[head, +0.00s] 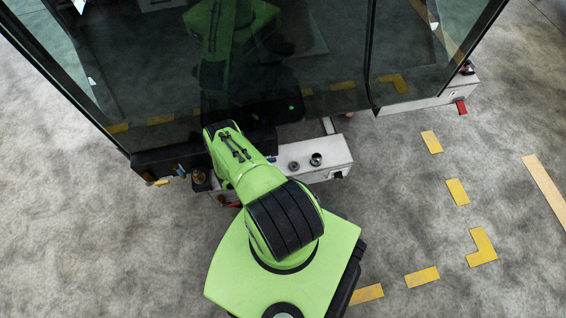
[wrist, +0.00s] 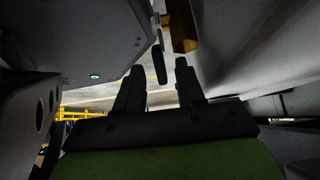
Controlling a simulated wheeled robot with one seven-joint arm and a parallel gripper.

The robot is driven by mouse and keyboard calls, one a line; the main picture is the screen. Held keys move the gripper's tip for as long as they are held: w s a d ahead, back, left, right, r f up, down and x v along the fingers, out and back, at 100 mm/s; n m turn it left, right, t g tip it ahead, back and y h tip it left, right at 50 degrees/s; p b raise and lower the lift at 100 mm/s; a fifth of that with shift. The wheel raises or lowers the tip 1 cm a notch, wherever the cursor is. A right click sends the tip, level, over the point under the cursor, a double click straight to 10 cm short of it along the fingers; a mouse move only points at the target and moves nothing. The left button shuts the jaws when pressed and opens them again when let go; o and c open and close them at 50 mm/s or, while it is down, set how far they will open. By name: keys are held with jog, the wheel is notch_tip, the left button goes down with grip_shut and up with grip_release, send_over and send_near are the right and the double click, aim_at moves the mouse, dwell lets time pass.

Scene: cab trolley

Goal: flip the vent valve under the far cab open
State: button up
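In the wrist view my gripper (wrist: 159,66) points up with its two black fingers apart and nothing gripped. A slim dark lever (wrist: 159,58) hangs beyond and between the fingertips, with no visible contact. A brass-coloured block (wrist: 183,34) is just to its right; they look like the vent valve's handle and body, but I cannot tell how they join or whether the valve is open. In the head view the dark-glazed cab (head: 330,60) fills the top, and my green arm reaches to its lower edge. My gripper is hidden there.
A dark panel with a small green light (wrist: 95,76) is close on the left in the wrist view, and a grey surface (wrist: 245,45) slopes close on the right. In the head view a pale beam (head: 335,155) juts out beside my arm. Yellow-marked floor (head: 458,192) is clear at right.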

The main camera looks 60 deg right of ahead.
jog(key=p+v, duration=0.5)
jog(key=v, duration=1)
jog(key=s+d+r+t+y+p, duration=0.1)
jog(key=s+d+r+t+y, duration=0.2)
jog(key=s+d+t+y, duration=0.45)
jog(key=f+b, duration=0.2)
jog(key=f, duration=0.3)
jog(key=s+f+g+h+b, duration=0.1)
jog(key=f+b, duration=0.1)
jog(key=f, duration=0.3)
jog(key=s+f+h+b, duration=0.1)
jog(key=f+b, duration=0.2)
jog(key=f, duration=0.3)
jog(key=shift+d+g+h, duration=0.25)
jog(key=shift+d+g, duration=0.1)
jog(key=shift+d, duration=0.05)
jog(key=shift+r, duration=0.1)
